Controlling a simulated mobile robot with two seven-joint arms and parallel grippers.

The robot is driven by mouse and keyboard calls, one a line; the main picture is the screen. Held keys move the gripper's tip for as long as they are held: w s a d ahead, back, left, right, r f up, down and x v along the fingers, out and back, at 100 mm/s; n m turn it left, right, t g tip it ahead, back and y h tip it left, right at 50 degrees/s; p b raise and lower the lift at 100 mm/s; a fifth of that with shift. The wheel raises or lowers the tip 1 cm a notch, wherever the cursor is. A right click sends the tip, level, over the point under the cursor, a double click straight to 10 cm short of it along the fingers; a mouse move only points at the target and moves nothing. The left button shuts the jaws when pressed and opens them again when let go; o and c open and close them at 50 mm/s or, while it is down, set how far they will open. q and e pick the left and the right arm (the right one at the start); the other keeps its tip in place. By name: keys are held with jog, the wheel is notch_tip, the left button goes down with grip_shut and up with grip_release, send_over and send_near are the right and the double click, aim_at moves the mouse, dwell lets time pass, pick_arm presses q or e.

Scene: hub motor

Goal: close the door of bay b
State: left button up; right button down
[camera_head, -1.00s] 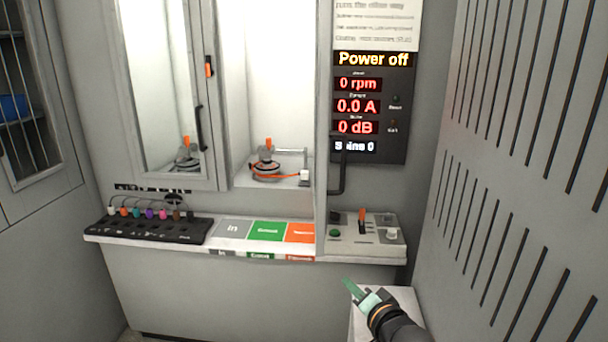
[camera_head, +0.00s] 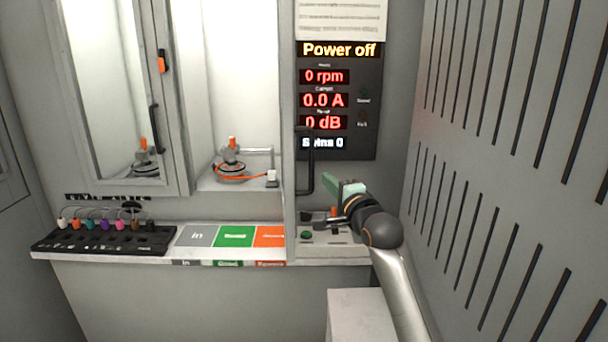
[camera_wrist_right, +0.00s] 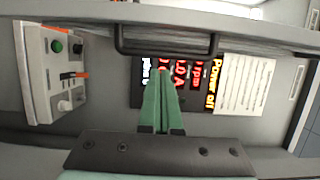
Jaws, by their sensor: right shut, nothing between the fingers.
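The open door (camera_head: 290,120) of the right-hand bay, which I take for bay b, stands out toward me and shows nearly edge-on. Its black bar handle (camera_head: 310,165) is on its right side. In the right wrist view the handle (camera_wrist_right: 165,48) crosses above my fingertips, along the pale door (camera_wrist_right: 200,22). My right gripper (camera_head: 333,186), with green fingers, is shut and empty just right of the handle; it also shows in the right wrist view (camera_wrist_right: 161,75). I cannot tell whether it touches the handle. The open bay (camera_head: 240,100) holds a motor (camera_head: 232,168) with an orange cable. My left gripper is not in view.
The left bay's door (camera_head: 182,120) appears closed. Below the bays is a ledge with a black connector rack (camera_head: 105,240) and coloured labels (camera_head: 233,236). A control box (camera_head: 335,247) sits below my gripper. A slotted wall (camera_head: 500,150) bounds the right, near my arm.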

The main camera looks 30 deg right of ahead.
aim_at(310, 174)
jog(key=w, duration=0.2)
jog(key=w+a, duration=0.1)
jog(key=w, duration=0.1)
jog(key=w+a+p, duration=0.1)
jog(key=w, duration=0.1)
jog(key=shift+w+a, duration=0.15)
jog(key=shift+a, duration=0.45)
jog(key=shift+a, duration=0.1)
